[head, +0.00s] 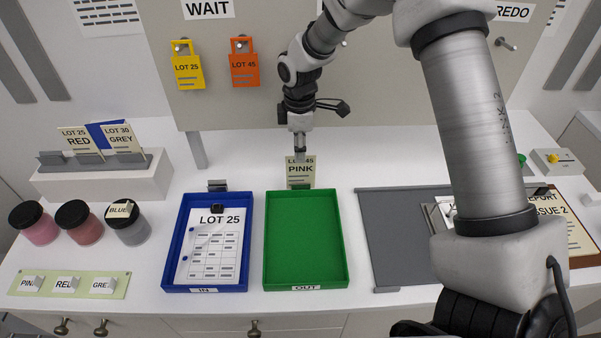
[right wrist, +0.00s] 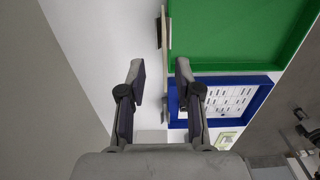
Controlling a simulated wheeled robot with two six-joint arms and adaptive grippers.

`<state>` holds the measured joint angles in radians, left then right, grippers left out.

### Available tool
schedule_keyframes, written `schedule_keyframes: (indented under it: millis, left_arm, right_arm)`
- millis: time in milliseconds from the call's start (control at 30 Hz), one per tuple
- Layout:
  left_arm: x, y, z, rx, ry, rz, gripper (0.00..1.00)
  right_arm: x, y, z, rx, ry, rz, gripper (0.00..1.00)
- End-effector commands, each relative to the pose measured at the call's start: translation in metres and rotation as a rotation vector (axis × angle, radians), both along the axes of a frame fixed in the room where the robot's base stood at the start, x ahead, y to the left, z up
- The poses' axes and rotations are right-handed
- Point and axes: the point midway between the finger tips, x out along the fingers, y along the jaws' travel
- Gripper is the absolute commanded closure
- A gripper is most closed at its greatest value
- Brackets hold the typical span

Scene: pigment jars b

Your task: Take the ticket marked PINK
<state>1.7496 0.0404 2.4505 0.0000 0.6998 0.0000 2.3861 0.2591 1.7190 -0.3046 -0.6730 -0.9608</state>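The ticket marked PINK (head: 299,174), also lettered LOT 45, is pale and stands upright behind the back edge of the green OUT tray (head: 342,240). My right gripper (head: 301,157) is at the ticket's top edge, with a finger covering part of the LOT 45 line. In the right wrist view the gripper (right wrist: 161,75) is open. A thin pale edge, which looks like the ticket (right wrist: 168,45) seen edge-on, reaches between the fingertips, apart from the left finger and nearer the right one. My left gripper is not in view.
The blue IN tray (head: 176,245) holds a LOT 25 sheet. Several jars (head: 72,221) and a rack with RED and GREY tickets (head: 95,170) stand at left. A grey board (head: 388,230) lies right of the green tray. LOT tags (head: 187,72) hang on the back panel.

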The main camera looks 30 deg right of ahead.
Motion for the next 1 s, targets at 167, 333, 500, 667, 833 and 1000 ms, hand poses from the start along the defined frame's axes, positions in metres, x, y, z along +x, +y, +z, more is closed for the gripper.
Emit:
schedule_keyframes:
  millis: [167, 333, 500, 667, 833, 1000]
  left_arm:
    - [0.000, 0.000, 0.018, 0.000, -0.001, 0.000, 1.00]
    - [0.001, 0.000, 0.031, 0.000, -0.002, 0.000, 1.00]
    - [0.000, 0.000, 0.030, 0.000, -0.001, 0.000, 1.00]
    - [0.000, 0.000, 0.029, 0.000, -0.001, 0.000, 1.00]
    - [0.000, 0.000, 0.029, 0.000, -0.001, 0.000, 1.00]
    - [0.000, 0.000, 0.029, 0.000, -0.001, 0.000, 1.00]
  right_arm:
    - [-0.005, 0.001, -0.019, 0.001, 0.005, 0.000, 0.67]
    - [-0.009, 0.002, -0.051, 0.000, 0.004, -0.001, 0.67]
    - [-0.008, 0.002, -0.060, 0.000, -0.001, -0.001, 0.67]
    - [-0.008, 0.002, -0.060, 0.000, 0.000, -0.001, 0.86]
    - [-0.008, 0.002, -0.060, -0.001, -0.001, -0.001, 1.00]
    - [-0.008, 0.002, -0.060, 0.000, 0.000, -0.001, 1.00]
